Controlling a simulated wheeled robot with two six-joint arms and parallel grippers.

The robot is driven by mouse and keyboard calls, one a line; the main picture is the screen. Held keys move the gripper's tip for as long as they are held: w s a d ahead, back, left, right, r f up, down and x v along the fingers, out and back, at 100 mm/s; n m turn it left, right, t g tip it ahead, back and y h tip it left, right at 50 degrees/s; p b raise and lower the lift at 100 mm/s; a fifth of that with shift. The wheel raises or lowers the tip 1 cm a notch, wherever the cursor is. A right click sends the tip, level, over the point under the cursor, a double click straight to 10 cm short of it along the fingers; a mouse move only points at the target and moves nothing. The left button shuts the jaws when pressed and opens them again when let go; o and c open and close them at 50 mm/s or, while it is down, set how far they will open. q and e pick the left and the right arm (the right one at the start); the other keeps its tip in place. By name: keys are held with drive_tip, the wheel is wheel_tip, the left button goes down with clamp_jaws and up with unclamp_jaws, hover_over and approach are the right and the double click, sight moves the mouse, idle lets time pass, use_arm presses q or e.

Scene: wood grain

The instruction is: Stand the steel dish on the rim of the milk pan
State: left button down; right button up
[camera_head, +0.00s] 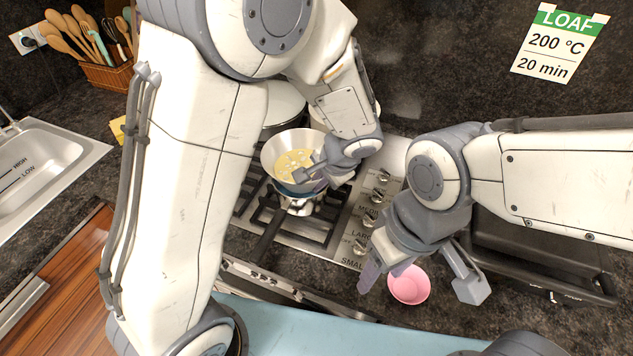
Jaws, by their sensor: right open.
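The steel dish (270,152), a wide flared bowl with yellow pieces inside, is directly above the milk pan (297,207) on the stove. The dish hides most of the pan; the pan's dark handle points down and left. I cannot tell whether the dish touches the pan's rim. My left gripper (307,179) is at the dish's right front edge, one finger over the inside and one outside, and appears shut on its rim. My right gripper (420,281) is open and empty, its fingers spread on either side of a pink bowl, apparently above it.
The pink bowl (409,285) stands on the dark counter right of the stove (330,240). A large pale pot (285,103) stands behind the dish. A black appliance (530,262) is at right, a sink (50,160) at left, and a utensil basket (105,75) at back left.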

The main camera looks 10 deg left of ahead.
use_arm(q)
drive_tip(key=shift+f+b, duration=0.35)
drive_tip(key=c, duration=1)
unclamp_jaws()
drive_tip(key=shift+s, duration=0.1)
drive_tip(key=v, duration=1.1)
drive_tip(key=s+f+g+h, duration=0.1)
drive_tip(key=s+g+h, duration=0.2)
drive_tip(key=s, duration=1.6)
drive_tip(key=shift+s+d+f+h+b, duration=0.3)
drive_tip(key=shift+f+h+b, duration=0.1)
drive_tip(key=shift+h, duration=0.6)
